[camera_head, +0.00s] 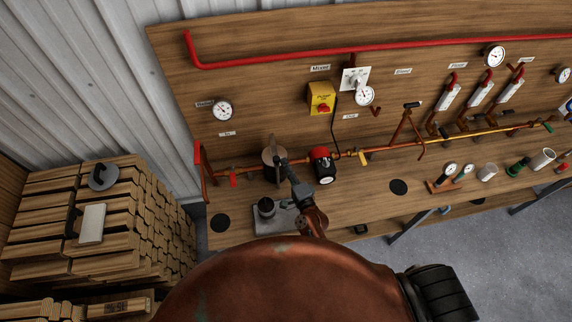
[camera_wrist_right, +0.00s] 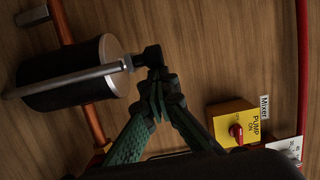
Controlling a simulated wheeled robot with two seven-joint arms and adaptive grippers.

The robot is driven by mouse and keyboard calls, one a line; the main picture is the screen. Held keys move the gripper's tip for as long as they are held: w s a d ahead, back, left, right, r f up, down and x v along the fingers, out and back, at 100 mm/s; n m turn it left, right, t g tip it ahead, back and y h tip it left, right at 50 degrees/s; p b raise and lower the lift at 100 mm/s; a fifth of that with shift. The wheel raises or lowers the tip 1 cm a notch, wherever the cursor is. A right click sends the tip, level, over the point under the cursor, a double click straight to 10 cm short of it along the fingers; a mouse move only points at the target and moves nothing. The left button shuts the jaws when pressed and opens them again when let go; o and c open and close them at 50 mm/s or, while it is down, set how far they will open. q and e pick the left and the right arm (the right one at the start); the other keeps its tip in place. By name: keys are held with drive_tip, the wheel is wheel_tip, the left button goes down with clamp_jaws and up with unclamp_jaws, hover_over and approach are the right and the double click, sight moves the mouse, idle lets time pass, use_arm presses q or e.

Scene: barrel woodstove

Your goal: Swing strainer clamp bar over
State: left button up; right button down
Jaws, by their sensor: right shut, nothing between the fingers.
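The strainer (camera_head: 268,156) sits in the copper pipe run at the left of the wooden board. In the right wrist view it is a dark cylinder (camera_wrist_right: 62,88) with a pale round end. The silver clamp bar (camera_wrist_right: 75,80) lies across it, with a dark fitting at its right end; the bar also shows in the head view (camera_head: 277,174). My right gripper (camera_head: 283,162) is shut and empty. Its fingertips (camera_wrist_right: 158,80) are right beside the bar's dark end; I cannot tell whether they touch. My left gripper is not in view.
A red-topped pump (camera_head: 322,165) sits close right of the strainer. A yellow pump switch box (camera_head: 321,98) is above it. A grey tray (camera_head: 272,220) with a dark cup stands on the bench below. Stacked firewood (camera_head: 140,225) fills the left.

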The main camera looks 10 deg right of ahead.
drive_tip(key=s+a+b, duration=0.1)
drive_tip(key=s, duration=0.8)
drive_tip(key=shift+s+a+b, duration=0.2)
drive_tip(key=shift+a+b, duration=0.15)
drive_tip(key=shift+b, duration=0.05)
